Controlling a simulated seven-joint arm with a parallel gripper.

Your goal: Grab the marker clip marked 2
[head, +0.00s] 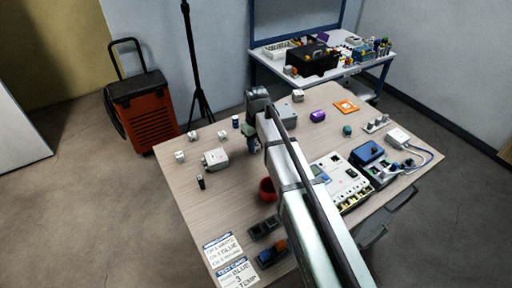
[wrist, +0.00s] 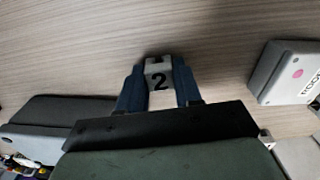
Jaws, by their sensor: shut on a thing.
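The marker clip (wrist: 158,72) is a small light-grey piece with a black "2" on it. In the wrist view it sits between the two blue fingers of my gripper (wrist: 158,88), which are shut on it. I cannot tell whether the clip touches the table or is just above it. In the head view my gripper (head: 254,146) is low over the middle of the wooden table (head: 165,185), and the clip in it is hidden or too small to make out.
Small white clips (head: 222,134) and a light-grey box (head: 215,158) lie left of my gripper; a grey labelled box (wrist: 286,74) shows at the wrist view's right. A red cup (head: 267,190) stands near my arm. Instruments (head: 342,180) fill the right side.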

